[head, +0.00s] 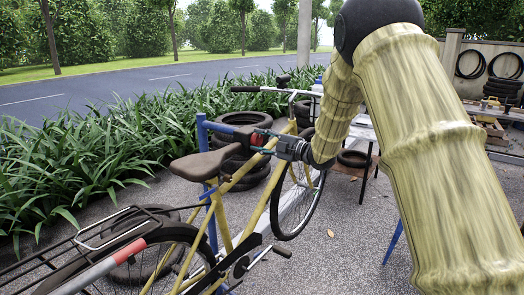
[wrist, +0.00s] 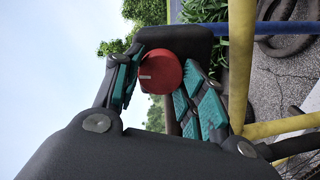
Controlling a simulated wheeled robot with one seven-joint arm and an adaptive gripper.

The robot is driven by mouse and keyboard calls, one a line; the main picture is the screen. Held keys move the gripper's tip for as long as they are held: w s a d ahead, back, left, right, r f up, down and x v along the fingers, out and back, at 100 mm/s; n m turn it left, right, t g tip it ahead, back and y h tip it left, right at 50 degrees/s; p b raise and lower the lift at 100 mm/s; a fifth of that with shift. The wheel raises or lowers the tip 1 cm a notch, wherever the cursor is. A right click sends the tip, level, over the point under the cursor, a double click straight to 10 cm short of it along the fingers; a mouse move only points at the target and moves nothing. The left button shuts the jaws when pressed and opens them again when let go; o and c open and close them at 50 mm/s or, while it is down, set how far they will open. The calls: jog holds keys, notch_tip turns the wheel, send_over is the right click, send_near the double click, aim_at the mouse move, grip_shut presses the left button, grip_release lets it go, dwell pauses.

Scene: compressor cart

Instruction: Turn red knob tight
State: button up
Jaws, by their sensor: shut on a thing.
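The red knob (wrist: 160,72), round with a pale mark on its face, sits between the teal-padded fingers of my gripper (wrist: 163,80) in the wrist view. My gripper is shut on the knob, one finger on each side. In the head view, my gripper (head: 268,143) reaches in from the right beside the bicycle's seat, and a little of the red knob (head: 257,138) shows at its fingertips. Most of the knob is hidden there by the fingers. The blue stand (head: 202,135) rises just left of the knob.
A yellow bicycle (head: 262,205) with a brown saddle (head: 208,164) stands close below my gripper. Black tires (head: 243,118) are stacked behind it. A small table (head: 361,132) stands right of the bicycle, partly behind my arm. Open pavement lies at the middle right.

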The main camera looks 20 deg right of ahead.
jog(key=shift+n+b, duration=0.55)
jog(key=shift+n, duration=0.15)
jog(key=o, duration=1)
jog(key=shift+o, duration=0.2)
jog(key=v, duration=1.2)
